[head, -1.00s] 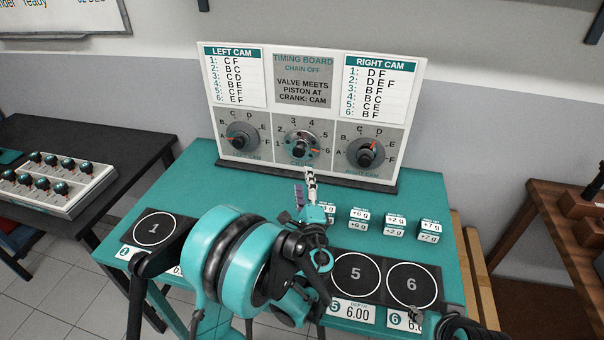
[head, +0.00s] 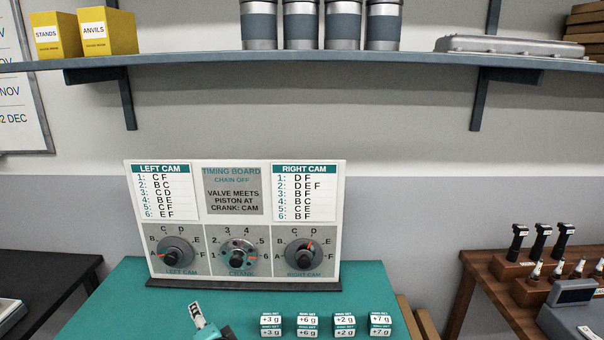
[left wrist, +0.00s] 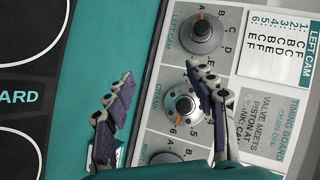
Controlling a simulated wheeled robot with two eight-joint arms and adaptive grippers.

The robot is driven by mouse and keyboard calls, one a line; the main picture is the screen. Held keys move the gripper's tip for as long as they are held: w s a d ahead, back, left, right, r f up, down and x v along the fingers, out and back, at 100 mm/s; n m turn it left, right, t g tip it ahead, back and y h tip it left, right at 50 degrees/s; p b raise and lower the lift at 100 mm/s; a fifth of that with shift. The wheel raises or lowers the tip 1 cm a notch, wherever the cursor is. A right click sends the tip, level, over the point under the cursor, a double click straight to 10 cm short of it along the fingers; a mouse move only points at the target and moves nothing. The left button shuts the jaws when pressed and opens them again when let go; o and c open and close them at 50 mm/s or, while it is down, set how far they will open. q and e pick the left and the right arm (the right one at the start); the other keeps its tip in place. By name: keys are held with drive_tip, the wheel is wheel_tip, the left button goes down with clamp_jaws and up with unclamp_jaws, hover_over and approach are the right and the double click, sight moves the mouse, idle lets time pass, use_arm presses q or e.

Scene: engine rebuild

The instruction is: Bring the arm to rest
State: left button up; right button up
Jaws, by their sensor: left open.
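My left gripper (left wrist: 160,105) is open and empty, its two fingers spread in front of the timing board. In the head view only part of my left gripper (head: 203,322) shows, at the bottom edge, below the crank dial and left of it. The timing board (head: 235,203) stands upright on the teal table (head: 120,295). Its crank dial (head: 237,258) also shows between the fingers in the left wrist view (left wrist: 182,106), apart from them, its red pointer toward 6. The left cam dial (head: 174,254) points to A. My right gripper is out of view.
Several small white weight blocks (head: 308,325) stand on the table, right of my left gripper. A shelf (head: 300,58) with yellow boxes (head: 107,31) and metal cylinders (head: 342,25) runs above the board. A wooden bench (head: 500,285) with tools is at the right.

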use_arm(q)
drive_tip(key=s+f+n+g+h, duration=0.1)
drive_tip(key=s, duration=0.2)
drive_tip(key=s+f+n+g+h, duration=0.1)
drive_tip(key=s+n, duration=0.1)
drive_tip(key=s, duration=0.2)
drive_tip(key=s+n+g+h, duration=0.1)
drive_tip(key=s+n, duration=0.1)
drive_tip(key=s, duration=0.1)
drive_tip(key=shift+s+d+f, duration=0.2)
drive_tip(key=shift+s+f, duration=0.15)
drive_tip(key=shift+f, duration=0.05)
drive_tip(key=s+d+n+h, duration=0.1)
drive_tip(key=s+d, duration=0.1)
drive_tip(key=s, duration=0.1)
drive_tip(key=s+d+f+n+g+h, duration=0.1)
drive_tip(key=s+d, duration=0.1)
drive_tip(key=s, duration=0.1)
drive_tip(key=s+d+f+n+g+h, duration=0.1)
drive_tip(key=s+d+h, duration=0.1)
drive_tip(key=s, duration=0.1)
drive_tip(key=shift+s+n, duration=0.1)
drive_tip(key=shift+n, duration=0.2)
